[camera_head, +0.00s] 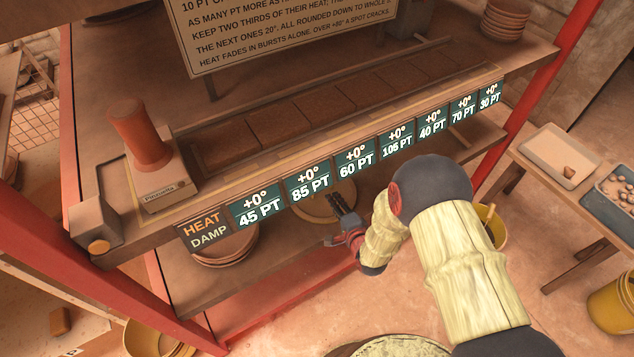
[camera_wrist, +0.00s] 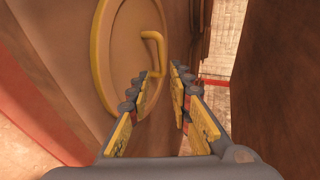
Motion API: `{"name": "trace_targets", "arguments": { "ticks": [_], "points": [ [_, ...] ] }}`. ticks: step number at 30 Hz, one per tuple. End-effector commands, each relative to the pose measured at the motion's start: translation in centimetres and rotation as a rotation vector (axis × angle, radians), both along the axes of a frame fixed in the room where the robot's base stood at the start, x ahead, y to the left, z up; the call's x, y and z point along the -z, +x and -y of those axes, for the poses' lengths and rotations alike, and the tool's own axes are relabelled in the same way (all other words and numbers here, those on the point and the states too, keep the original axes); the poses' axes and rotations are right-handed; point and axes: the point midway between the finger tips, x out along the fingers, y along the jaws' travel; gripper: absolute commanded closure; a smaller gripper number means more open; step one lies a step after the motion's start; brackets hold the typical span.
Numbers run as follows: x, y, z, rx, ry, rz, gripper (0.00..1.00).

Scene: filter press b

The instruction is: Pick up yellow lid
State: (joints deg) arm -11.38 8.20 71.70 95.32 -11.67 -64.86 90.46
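The yellow lid (camera_head: 318,211) is a round tan disc with a yellow rim, lying on the lower shelf behind the row of signs. In the wrist view the lid (camera_wrist: 122,45) fills the upper left and its yellow bar handle (camera_wrist: 157,47) stands up from its face. My gripper (camera_head: 335,201) reaches in at the lid. In the wrist view its two fingers (camera_wrist: 165,70) are apart with a narrow gap. The handle shows just beyond the fingertips, nearest the left one. I cannot tell whether they touch it. Nothing is held.
The upper shelf (camera_head: 330,47) and its row of signs (camera_head: 357,164) overhang the lid. Stacked clay plates (camera_head: 222,250) stand left on the lower shelf. A red post (camera_head: 540,75) bounds the rack's right. A side table (camera_head: 530,178) with trays and yellow buckets (camera_head: 612,305) stand at right.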

Motion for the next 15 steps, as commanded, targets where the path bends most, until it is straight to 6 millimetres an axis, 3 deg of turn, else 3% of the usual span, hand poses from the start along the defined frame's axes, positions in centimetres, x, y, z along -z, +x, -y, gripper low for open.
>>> {"name": "trace_targets", "arguments": {
  "ticks": [15],
  "points": [
    [1.9,3.7,-2.2,0.0,0.013,0.004,0.79]
  ]
}}
